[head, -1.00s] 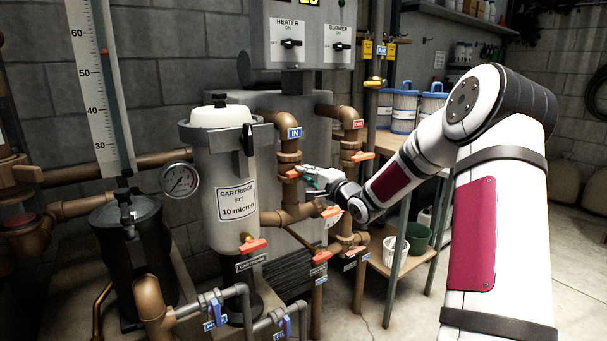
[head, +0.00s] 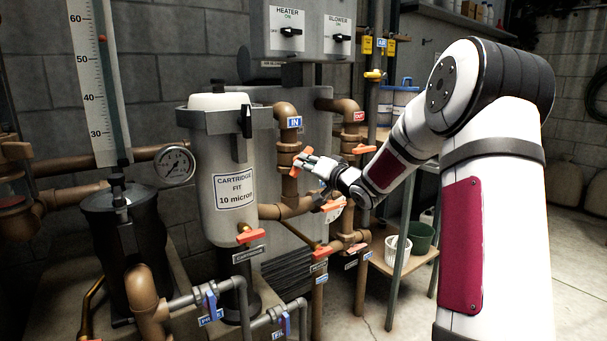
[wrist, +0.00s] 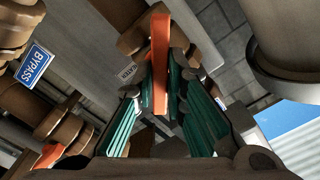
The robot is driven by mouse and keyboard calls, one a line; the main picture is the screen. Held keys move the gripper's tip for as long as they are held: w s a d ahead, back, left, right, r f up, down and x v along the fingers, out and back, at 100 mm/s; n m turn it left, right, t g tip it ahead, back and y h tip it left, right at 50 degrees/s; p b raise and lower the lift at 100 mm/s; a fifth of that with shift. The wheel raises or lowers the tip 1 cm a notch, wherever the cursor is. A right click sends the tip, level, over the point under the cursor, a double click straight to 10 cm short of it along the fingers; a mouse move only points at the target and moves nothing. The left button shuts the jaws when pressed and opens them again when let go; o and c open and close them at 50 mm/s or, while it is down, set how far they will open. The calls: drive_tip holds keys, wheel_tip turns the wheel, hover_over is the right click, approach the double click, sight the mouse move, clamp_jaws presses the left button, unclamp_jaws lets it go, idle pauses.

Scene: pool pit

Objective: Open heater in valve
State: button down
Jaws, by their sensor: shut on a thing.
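The heater in valve has an orange handle (head: 303,153) on the brown vertical pipe (head: 288,185) under the blue IN label (head: 295,122). The handle slants up to the right in the head view. My gripper (head: 309,161) is at this handle, reaching in from the right. In the wrist view the orange handle (wrist: 160,50) stands between the teal finger pads of my gripper (wrist: 163,90), which are shut on it. The fingers and wrist hide part of the valve body in the head view.
Another orange handle (head: 363,149) sits on the OUT pipe to the right. A lower orange handle lies close under my wrist. The cartridge filter (head: 215,165) stands to the left. A blue BYPASS label (wrist: 35,64) shows in the wrist view. Open floor lies at front right.

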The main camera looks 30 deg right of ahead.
drive_tip(key=n+b, duration=0.3)
drive_tip(key=n, duration=0.5)
drive_tip(key=shift+n, duration=0.4)
drive_tip(key=c, duration=1.5)
unclamp_jaws()
drive_tip(key=shift+s+d, duration=0.1)
drive_tip(key=shift+s, duration=3.4)
